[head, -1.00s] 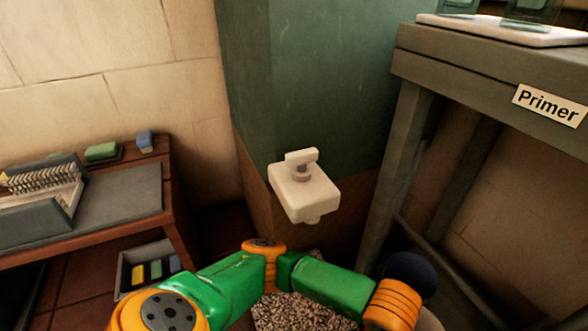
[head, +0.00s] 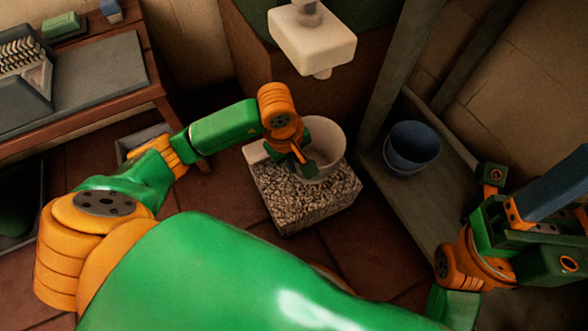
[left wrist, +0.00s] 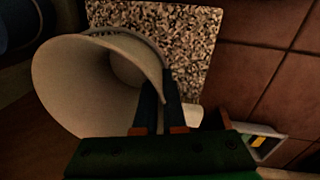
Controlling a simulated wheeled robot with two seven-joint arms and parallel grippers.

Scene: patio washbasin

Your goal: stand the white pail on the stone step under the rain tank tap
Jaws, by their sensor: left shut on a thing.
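The white pail (head: 328,132) is over the back part of the speckled stone step (head: 300,205), below the pale tap (head: 312,40) of the green rain tank (head: 262,14). My left gripper (head: 306,168) is shut on the pail's near wall. In the left wrist view, its dark fingers (left wrist: 159,100) straddle the rim of the pail (left wrist: 85,85), with the step (left wrist: 190,45) behind. The fingers and wrist hide part of the pail, and I cannot tell whether its base touches the step. My right gripper (head: 540,210) is at the right edge, its fingers unclear.
A dark blue pail (head: 411,147) stands on the low shelf (head: 425,205) of the grey table, right of the step. A wooden bench (head: 100,90) with a grey mat is at the left. A grey bin (head: 143,140) is under it. Red tile floor lies around the step.

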